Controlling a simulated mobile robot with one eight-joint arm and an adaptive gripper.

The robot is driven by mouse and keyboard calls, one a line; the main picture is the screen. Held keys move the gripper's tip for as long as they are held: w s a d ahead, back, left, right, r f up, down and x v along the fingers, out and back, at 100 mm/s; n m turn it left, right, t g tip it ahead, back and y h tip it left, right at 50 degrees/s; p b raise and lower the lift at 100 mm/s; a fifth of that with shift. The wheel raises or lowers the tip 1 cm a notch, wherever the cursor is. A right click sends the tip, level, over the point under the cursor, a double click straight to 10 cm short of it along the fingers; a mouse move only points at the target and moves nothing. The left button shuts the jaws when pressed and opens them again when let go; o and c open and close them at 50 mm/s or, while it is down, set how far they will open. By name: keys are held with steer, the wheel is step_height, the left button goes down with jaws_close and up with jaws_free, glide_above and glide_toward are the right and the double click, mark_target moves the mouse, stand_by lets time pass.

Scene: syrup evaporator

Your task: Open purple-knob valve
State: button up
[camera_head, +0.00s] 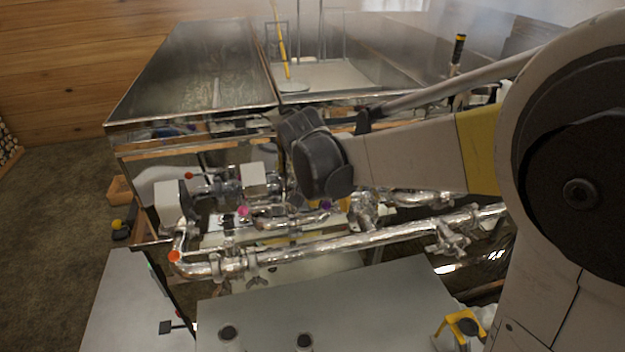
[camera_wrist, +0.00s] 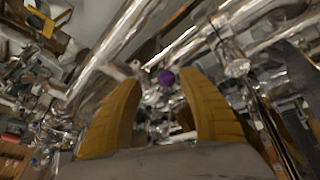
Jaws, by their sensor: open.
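The purple knob (camera_wrist: 167,78) of the valve shows in the wrist view, among shiny metal pipes. It appears between and just beyond the two yellow fingertips of my gripper (camera_wrist: 158,88). My gripper is open, and nothing is visible between its fingers. I cannot tell the exact distance to the knob. In the head view a small purple spot, likely the same knob (camera_head: 326,207), shows just below my arm's end.
A pink knob (camera_head: 243,211) and an orange-red knob (camera_head: 174,256) sit on nearby pipes. A long foil-like pipe (camera_head: 340,243) runs in front. The steaming evaporator pan (camera_head: 195,70) stands behind. A grey surface (camera_head: 330,305) lies in front, with a yellow item (camera_head: 462,325) at right.

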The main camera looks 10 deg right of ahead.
steer(key=shift+w+d+f, duration=0.1)
steer(key=shift+f, duration=0.2)
jaws_close()
steer(key=shift+s, duration=0.2)
